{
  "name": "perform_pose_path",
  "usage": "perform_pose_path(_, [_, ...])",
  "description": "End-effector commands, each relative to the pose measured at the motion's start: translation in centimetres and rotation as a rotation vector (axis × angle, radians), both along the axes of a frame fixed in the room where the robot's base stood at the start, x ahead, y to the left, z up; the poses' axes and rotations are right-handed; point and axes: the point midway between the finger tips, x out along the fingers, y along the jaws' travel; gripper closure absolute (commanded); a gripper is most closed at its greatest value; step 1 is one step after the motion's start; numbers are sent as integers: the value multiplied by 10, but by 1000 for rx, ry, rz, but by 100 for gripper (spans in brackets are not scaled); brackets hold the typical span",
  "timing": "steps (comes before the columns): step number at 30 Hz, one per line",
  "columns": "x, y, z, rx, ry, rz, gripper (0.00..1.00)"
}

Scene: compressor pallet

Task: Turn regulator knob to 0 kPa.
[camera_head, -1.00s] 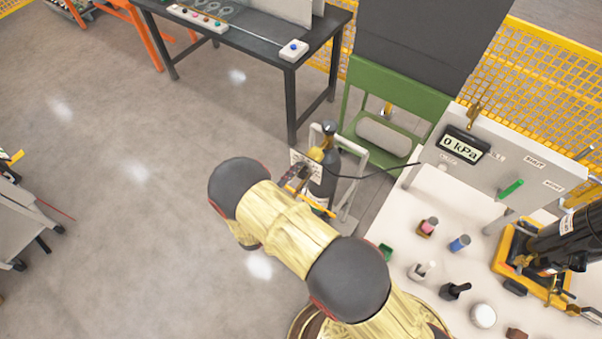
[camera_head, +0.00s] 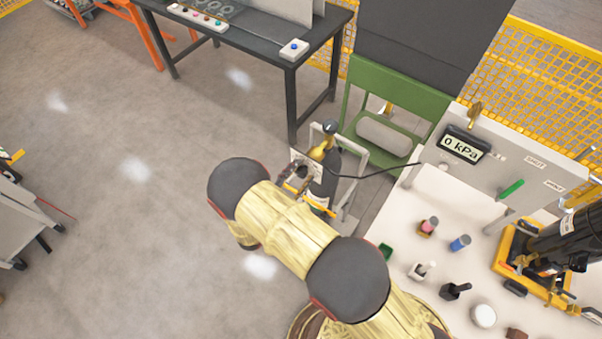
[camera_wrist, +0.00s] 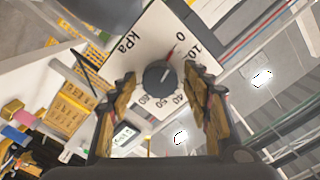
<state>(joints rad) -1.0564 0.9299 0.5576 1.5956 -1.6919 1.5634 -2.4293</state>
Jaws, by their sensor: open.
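The dark round regulator knob (camera_wrist: 157,75) sits on a white dial plate (camera_wrist: 148,40) marked kPa in the wrist view. Its red pointer is aimed near the 0 mark. My gripper (camera_wrist: 158,78) is open, with one finger on each side of the knob; I cannot tell whether they touch it. In the head view my gripper (camera_head: 297,180) is beside the dark gas cylinder (camera_head: 325,178), and the knob is hidden there. The digital display (camera_head: 462,146) on the grey panel reads 0 kPa.
A white table (camera_head: 400,225) at the right holds several small objects. A green chair-like frame (camera_head: 410,97) stands behind the cylinder. Open floor (camera_head: 120,190) lies to the left.

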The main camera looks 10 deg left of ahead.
Motion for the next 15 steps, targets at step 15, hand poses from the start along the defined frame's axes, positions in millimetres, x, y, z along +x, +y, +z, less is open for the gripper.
perform_pose_path(15, [-84,36,0,-1,0,6,51])
